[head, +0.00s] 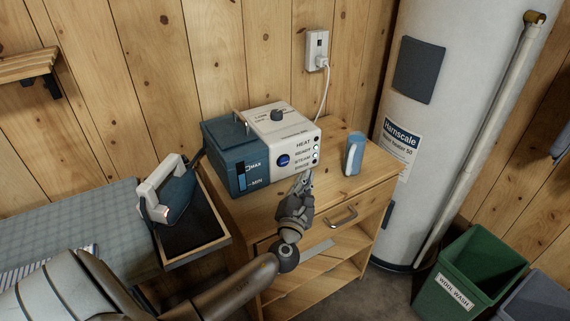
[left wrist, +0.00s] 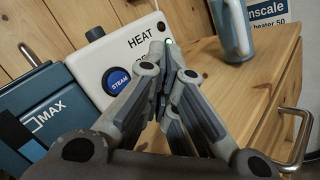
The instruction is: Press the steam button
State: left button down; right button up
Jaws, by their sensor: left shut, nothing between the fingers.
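The steam station (head: 284,134) stands on the wooden cabinet, with a blue water tank (head: 228,160) at its left and a white front panel. The steam button (head: 283,160) is a round blue button on that panel; in the left wrist view the button (left wrist: 118,80) reads STEAM and is left of my fingers, partly overlapped by one finger. My left gripper (head: 304,178) is shut and empty, in front of the panel, right of and a little below the button. I cannot tell whether its tips touch the panel. My right gripper is not in view.
A blue mug (head: 354,154) stands right of the station on the cabinet top (head: 377,164). An iron (head: 166,192) rests on a tray at the left, beside the ironing board (head: 90,220). A cable runs to the wall socket (head: 317,50). A water heater (head: 436,75) stands at the right.

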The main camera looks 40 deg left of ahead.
aim_at(284, 162)
pick_arm(q)
jog(key=a, duration=0.1)
jog(key=w+a, duration=0.1)
jog(key=a, duration=0.1)
jog(key=shift+w+a+b, duration=0.25)
jog(key=shift+a+b, duration=0.05)
jog(key=shift+b, duration=0.1)
jog(key=shift+w+a, duration=0.2)
jog(key=shift+a, duration=0.3)
jog(key=shift+w+a, duration=0.2)
jog(key=shift+a, duration=0.25)
jog(key=shift+a, duration=0.15)
jog(key=shift+w+a, duration=0.15)
jog(key=shift+a, duration=0.1)
jog(key=shift+w+a, duration=0.15)
jog(key=shift+a, duration=0.3)
dwell(1.2)
jog(key=shift+d, duration=0.1)
jog(key=shift+s+d, duration=0.35)
jog(key=shift+d, duration=0.4)
